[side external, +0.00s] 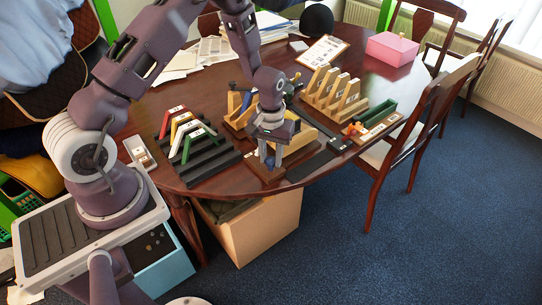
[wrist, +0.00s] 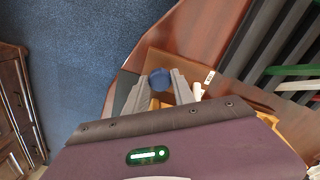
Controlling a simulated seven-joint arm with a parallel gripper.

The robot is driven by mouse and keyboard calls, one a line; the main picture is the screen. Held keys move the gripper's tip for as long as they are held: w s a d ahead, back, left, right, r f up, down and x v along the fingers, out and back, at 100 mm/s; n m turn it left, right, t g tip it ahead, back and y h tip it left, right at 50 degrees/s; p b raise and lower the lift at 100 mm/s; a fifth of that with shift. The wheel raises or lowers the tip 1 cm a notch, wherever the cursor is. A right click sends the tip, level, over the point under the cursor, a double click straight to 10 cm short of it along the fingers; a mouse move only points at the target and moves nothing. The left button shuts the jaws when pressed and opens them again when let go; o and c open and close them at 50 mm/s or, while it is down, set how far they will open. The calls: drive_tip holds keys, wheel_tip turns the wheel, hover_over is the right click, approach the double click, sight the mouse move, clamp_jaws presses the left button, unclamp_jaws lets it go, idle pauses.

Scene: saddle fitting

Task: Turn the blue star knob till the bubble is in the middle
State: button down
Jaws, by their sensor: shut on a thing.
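The blue star knob (wrist: 160,79) shows in the wrist view between the two grey fingers of my gripper (wrist: 161,86). The fingers are shut on the knob, one on each side. In the side external view my gripper (side external: 270,158) points down at the wooden stand near the table's front edge, and the knob is small and mostly hidden by the fingers. I cannot make out the vial or its bubble in either view, so I cannot tell where the bubble is.
To the left is a dark stepped rack (side external: 205,155) with red, yellow and green saddle pieces. Behind on the right is a wooden rack (side external: 335,95). A green tray (side external: 376,114) stands at the right. A pink box (side external: 391,48) is at the far end. The table's front edge is close.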

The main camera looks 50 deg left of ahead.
sight(271, 160)
drive_tip(key=shift+m, duration=0.6)
drive_tip(key=c, duration=1.1)
unclamp_jaws()
drive_tip(key=shift+o, duration=0.2)
drive_tip(key=shift+r, duration=0.1)
wheel_tip(271, 160, up, 7)
drive_tip(key=shift+f, duration=0.1)
